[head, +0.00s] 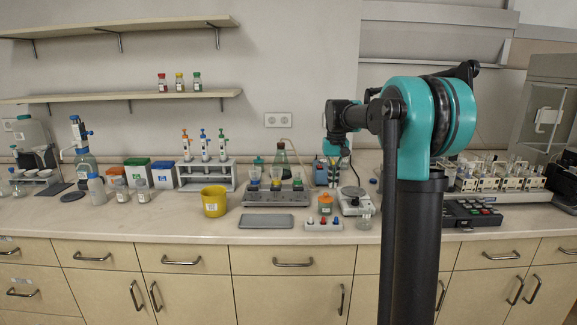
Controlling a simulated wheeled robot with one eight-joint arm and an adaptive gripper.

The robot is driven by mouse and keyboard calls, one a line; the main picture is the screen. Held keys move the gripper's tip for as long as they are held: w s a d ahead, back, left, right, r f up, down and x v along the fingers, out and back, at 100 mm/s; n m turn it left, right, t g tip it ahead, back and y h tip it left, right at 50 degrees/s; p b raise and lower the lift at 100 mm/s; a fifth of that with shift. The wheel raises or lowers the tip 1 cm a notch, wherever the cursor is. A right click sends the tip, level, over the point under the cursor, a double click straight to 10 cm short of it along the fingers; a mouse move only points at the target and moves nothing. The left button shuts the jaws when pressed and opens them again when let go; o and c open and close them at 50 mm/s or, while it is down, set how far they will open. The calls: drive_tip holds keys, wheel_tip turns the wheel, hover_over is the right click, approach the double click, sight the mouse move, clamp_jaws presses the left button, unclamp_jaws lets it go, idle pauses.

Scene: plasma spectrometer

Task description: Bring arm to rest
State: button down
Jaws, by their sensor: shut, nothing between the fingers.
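My arm rises on my black column at the right of centre in the head view. Its large teal joint is up against the wall background, and a dark link reaches left from it over the back of the bench. The arm is folded and seems clear of the worktop. Nothing is seen hanging from the arm.
A worktop (140,227) runs across the view. It bears a pipette stand (207,176), a yellow tub (214,201), a grey tray (266,222), a balance (354,201) and a glass beaker (366,217). At right are a black keypad (472,214) and a glass-fronted cabinet (548,110).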

drive_tip(key=s+d+f+t, duration=0.1)
drive_tip(key=s+f, duration=0.6)
drive_tip(key=s, duration=0.4)
drive_tip(key=s+d+f+t, duration=0.1)
drive_tip(key=s+f, duration=0.7)
drive_tip(key=s, duration=0.3)
drive_tip(key=s+d+f+t, duration=0.1)
drive_tip(key=s+f, duration=0.6)
drive_tip(key=s, duration=0.4)
drive_tip(key=shift+s+d+f+t, duration=0.15)
drive_tip(key=shift+s+f+t, duration=0.15)
drive_tip(key=shift+s, duration=0.05)
